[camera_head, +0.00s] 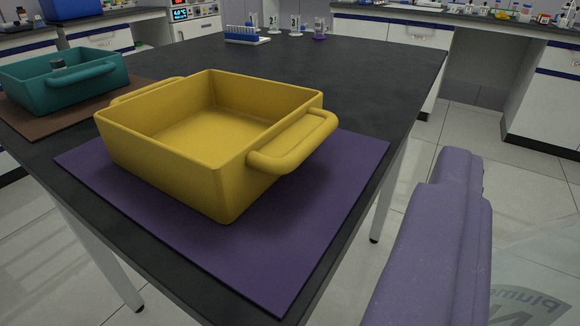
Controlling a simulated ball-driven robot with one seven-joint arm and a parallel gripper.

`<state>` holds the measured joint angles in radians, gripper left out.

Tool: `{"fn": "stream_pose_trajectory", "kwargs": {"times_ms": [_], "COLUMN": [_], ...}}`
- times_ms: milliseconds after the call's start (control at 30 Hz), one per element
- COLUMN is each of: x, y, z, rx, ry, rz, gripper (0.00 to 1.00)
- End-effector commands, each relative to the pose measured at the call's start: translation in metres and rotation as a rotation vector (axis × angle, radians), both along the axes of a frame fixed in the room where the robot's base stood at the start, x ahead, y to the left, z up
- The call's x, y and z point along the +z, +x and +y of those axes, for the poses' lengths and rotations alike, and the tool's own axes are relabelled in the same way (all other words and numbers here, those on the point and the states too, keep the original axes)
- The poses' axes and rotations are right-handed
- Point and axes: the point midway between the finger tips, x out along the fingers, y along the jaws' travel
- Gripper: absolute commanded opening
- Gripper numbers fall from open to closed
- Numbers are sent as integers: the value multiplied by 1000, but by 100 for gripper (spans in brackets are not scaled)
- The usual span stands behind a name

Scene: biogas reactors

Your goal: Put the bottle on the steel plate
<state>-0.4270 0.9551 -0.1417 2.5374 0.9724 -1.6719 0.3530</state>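No steel plate can be made out. A lavender, stepped part (437,235) of mine fills the lower right of the view. It stands to the right of the table, apart from both trays. No fingertips can be made out on it, and nothing is seen held.
A yellow two-handled tray (190,185), its visible inside empty, sits on a purple mat (345,190) on the dark table (340,75). The teal tray sits on a brown mat (50,124). A blue rack (246,35) and labware (295,25) stand at the far end. Tiled floor is open at right.

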Motion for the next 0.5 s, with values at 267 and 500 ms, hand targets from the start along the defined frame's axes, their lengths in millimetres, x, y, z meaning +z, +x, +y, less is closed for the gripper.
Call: {"fn": "stream_pose_trajectory", "kwargs": {"times_ms": [267, 500], "x": [-9, -10], "y": [70, 94], "z": [39, 53], "rx": [1, 1], "ry": [1, -1], "rz": [-3, 0], "gripper": [33, 33]}}
